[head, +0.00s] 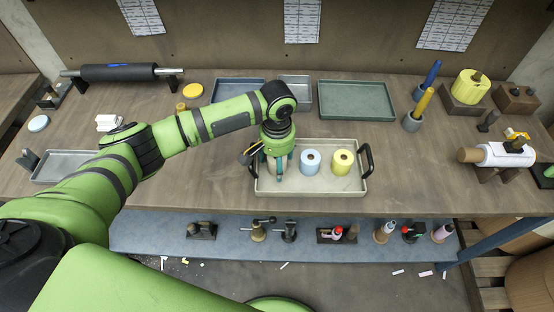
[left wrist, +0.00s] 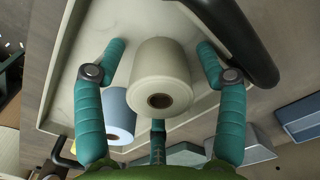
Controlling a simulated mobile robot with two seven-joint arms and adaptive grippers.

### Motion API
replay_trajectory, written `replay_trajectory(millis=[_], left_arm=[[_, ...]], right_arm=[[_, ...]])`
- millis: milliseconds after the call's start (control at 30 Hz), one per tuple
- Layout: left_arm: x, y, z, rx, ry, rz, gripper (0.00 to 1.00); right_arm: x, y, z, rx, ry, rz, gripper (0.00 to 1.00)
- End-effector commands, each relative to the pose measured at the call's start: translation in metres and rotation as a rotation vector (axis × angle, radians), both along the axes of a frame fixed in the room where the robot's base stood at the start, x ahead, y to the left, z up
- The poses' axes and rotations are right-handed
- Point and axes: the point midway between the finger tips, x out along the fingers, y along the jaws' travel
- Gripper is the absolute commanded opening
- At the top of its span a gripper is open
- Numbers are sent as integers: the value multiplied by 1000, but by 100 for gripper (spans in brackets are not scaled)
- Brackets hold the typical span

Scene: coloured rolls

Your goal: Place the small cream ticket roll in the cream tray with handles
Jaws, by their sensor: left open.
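The cream tray with handles (head: 330,188) lies on the bench, with black handles at its left and right ends. My left gripper (head: 272,166) points down into its left part, with its teal fingers open. In the left wrist view, the small cream ticket roll (left wrist: 160,72) stands between the spread fingers, with a gap showing on each side. It appears to stand on the tray floor (left wrist: 75,70); its base contact is not clear. In the head view the gripper mostly hides this roll. My right gripper is not in view.
A blue roll (head: 310,162) and a yellow roll (head: 342,162) stand in the same tray, right of my gripper. A green tray (head: 357,100) and a blue-grey tray (head: 238,86) lie behind. Upright spindles (head: 412,122) stand at the right. Bare bench lies right of the tray.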

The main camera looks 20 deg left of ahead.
Motion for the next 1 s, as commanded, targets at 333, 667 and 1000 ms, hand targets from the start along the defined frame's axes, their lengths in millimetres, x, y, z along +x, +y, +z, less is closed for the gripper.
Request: replay_trajectory(millis=[333, 667, 1000], left_arm=[[2, -1, 46, -2, -5, -1, 72], [2, -1, 109, -1, -3, 0, 72], [1, 0, 123, 0, 1, 0, 72]], right_arm=[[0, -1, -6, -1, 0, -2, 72], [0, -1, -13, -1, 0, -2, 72], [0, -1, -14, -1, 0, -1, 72]])
